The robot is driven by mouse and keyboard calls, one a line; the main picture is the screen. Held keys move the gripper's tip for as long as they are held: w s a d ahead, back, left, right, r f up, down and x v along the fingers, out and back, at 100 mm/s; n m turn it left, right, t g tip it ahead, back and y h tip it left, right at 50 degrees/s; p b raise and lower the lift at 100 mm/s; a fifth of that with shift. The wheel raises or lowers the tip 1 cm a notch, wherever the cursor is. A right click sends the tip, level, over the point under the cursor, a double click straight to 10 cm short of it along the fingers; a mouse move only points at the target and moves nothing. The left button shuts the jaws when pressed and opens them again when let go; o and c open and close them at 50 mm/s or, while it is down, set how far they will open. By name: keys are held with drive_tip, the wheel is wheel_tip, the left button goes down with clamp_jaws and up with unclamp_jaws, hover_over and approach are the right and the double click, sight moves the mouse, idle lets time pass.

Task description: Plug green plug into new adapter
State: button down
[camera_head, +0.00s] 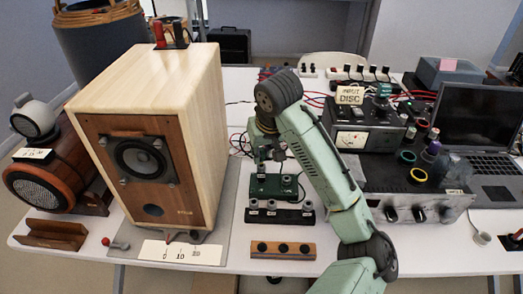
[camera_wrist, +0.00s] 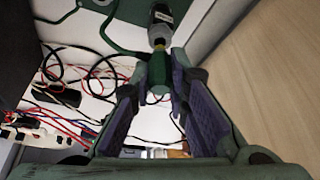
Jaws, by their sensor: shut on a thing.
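My gripper (camera_wrist: 160,80) is shut on the green plug (camera_wrist: 158,75), which sits between the fingertips in the wrist view. A dark cylindrical connector (camera_wrist: 160,22) with a brass-coloured end and a white label is in line with the plug, just beyond the fingertips; it may be the new adapter. I cannot tell whether the plug is inside it or only close to it. A green cable (camera_wrist: 107,36) curves beside the plug. In the head view my gripper (camera_head: 264,156) points down over a small green box (camera_head: 273,186), right of the speaker; the plug is not clear there.
The wooden speaker (camera_head: 160,145) stands close on the left. Dark strips with knobs (camera_head: 280,215) and a wooden block with holes (camera_head: 283,250) lie in front. An amplifier (camera_head: 366,130) and laptop (camera_head: 480,120) stand right. Loose red and black cables (camera_wrist: 70,75) lie near my gripper.

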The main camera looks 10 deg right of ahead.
sight(262, 149)
drive_tip(key=shift+f+b, duration=0.4)
drive_tip(key=shift+f, duration=0.55)
idle(0.7)
drive_tip(key=c, duration=1.5)
unclamp_jaws()
drive_tip(key=shift+o, duration=0.2)
drive_tip(key=shift+r, duration=0.15)
wheel_tip(262, 149, up, 2)
drive_tip(key=p, duration=0.3)
drive_tip(key=shift+r, duration=2.65)
